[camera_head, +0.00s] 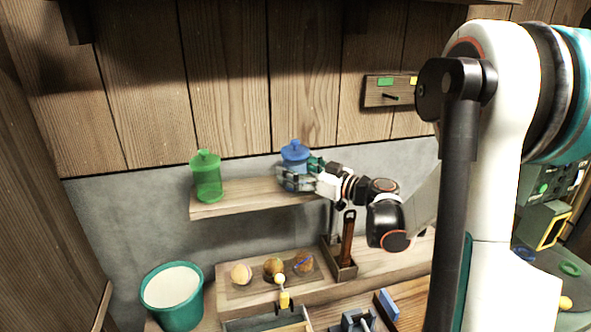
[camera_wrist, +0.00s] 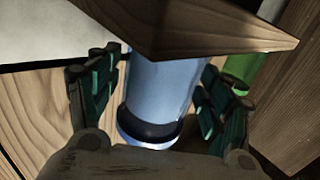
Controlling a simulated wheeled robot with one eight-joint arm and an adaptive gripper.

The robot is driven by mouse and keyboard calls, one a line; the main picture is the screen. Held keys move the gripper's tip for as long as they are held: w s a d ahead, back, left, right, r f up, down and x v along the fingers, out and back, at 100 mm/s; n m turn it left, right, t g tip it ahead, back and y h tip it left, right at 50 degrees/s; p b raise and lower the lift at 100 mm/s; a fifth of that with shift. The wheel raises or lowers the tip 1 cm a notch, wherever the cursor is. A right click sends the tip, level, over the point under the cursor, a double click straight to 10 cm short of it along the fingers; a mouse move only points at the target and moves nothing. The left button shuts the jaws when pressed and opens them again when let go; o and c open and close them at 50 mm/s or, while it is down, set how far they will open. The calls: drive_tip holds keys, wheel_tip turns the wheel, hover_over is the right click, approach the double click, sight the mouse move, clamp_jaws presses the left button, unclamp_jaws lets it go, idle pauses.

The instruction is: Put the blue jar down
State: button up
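The blue jar (camera_head: 294,158), with a knobbed blue lid, is upright at the right end of the wooden wall shelf (camera_head: 240,201). My gripper (camera_head: 297,179) reaches it from the right and is shut on its body. In the wrist view, the blue jar (camera_wrist: 165,85) lies between the two dark green fingers of my gripper (camera_wrist: 160,90). The shelf's wooden corner (camera_wrist: 200,28) hides one end of the jar there. I cannot tell whether the jar's base touches the shelf.
A green jar (camera_head: 206,178) stands at the shelf's left end, with bare shelf between the jars. Below are a tray with several round things (camera_head: 272,268), a holder with a brown-handled tool (camera_head: 347,240) and a teal bucket (camera_head: 172,295). A peg board (camera_head: 388,92) hangs at upper right.

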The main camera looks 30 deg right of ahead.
drive_tip(key=shift+r, duration=0.1)
drive_tip(key=shift+r, duration=0.15)
drive_tip(key=p+v, duration=0.2)
drive_tip(key=v, duration=1)
